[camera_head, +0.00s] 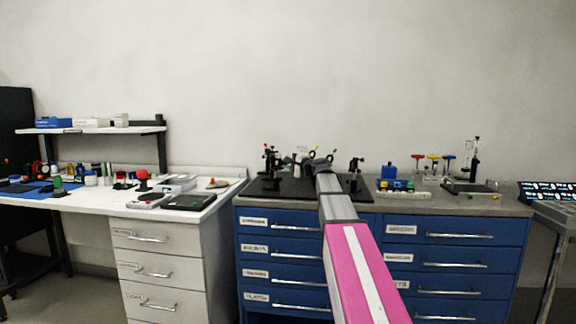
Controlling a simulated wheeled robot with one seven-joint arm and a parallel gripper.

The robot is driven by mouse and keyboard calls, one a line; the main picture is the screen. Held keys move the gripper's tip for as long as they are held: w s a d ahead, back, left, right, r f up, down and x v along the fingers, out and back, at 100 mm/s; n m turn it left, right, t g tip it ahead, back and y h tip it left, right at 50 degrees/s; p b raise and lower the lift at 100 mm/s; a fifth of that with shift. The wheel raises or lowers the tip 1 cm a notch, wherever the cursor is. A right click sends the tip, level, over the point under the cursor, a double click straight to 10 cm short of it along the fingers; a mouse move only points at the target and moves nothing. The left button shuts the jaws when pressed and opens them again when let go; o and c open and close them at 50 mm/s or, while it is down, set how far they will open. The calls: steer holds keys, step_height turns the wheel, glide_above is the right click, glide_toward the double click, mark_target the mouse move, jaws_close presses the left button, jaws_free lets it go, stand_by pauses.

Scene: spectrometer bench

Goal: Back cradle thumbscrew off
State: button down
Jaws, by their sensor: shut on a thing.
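My gripper (318,166) is at the far end of my arm, over the black breadboard (262,188) on the blue drawer bench. It is small and dark in this view, and its fingertips are hard to make out. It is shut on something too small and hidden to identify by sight. Dark optical mounts stand on the breadboard to the left (270,160) and right (355,164) of the gripper. The back cradle and its thumbscrew cannot be told apart here; my gripper and arm cover the middle of the board.
Colour-handled drivers (434,160), a blue block (389,171) and a dark stand (475,160) are on the right of the bench. A white desk (105,203) with a shelf (90,130) and many small items stands at left. A dark panel (545,190) is at far right.

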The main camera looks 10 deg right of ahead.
steer(key=n, duration=1.1)
steer(key=shift+f, duration=0.1)
steer(key=shift+n, duration=0.4)
steer(key=c, duration=1.1)
jaws_free()
steer(key=shift+s+d, duration=0.1)
steer(key=v, duration=1)
steer(key=shift+s+d, duration=0.2)
steer(key=shift+s, duration=0.05)
